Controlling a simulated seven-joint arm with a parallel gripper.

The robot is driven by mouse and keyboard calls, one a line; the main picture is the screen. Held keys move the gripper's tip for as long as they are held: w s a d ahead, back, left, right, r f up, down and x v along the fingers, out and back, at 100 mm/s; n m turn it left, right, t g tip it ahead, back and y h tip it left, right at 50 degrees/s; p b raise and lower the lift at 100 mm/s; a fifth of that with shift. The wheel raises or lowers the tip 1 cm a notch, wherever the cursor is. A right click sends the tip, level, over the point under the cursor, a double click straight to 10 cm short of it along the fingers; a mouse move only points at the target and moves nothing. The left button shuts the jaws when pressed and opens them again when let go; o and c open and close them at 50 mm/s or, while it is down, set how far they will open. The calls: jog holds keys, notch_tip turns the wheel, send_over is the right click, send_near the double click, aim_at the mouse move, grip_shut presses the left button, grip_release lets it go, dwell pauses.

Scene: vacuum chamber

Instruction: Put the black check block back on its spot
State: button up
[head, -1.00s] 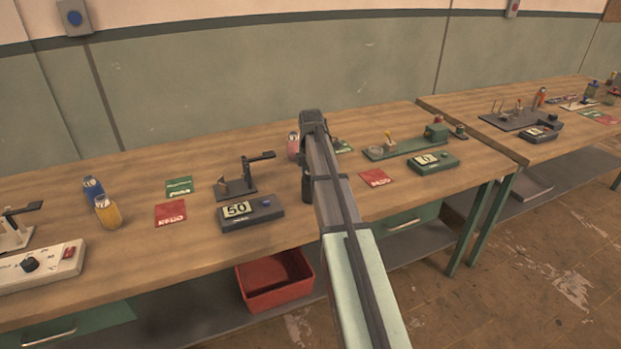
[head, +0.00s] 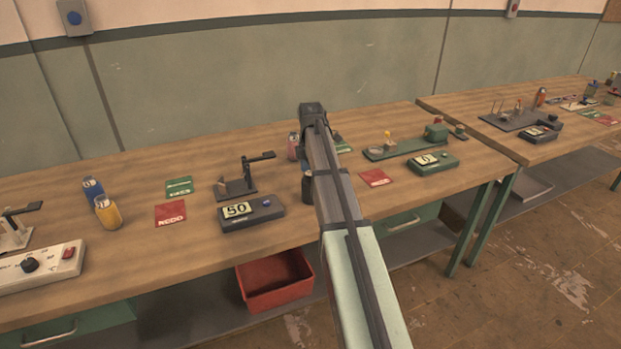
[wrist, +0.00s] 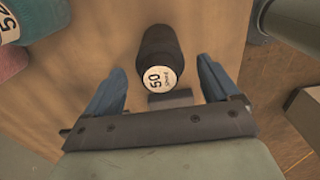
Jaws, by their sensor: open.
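The black check block (wrist: 157,42) is a dark upright cylinder with a pale top label reading 50. In the wrist view it stands on the wooden bench, between and slightly beyond the fingertips. In the head view it shows as a dark cylinder (head: 307,188) partly hidden by my arm. My gripper (wrist: 162,72) is open, its two blue fingers apart on either side of the block, with gaps showing. In the head view my arm hides the fingers. A dark unit with a 50 display (head: 251,212) and a dark stand with a lever (head: 237,187) are to the block's left.
A pink block (head: 293,146) stands behind the black one; pink and teal blocks edge the wrist view's left. A red card (head: 375,178) and green fixture (head: 405,150) are to the right. Yellow (head: 108,213) and blue (head: 93,190) blocks stand left. The bench's front edge is near.

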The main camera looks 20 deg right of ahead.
notch_tip(320, 180, up, 10)
jog(key=shift+f, duration=0.2)
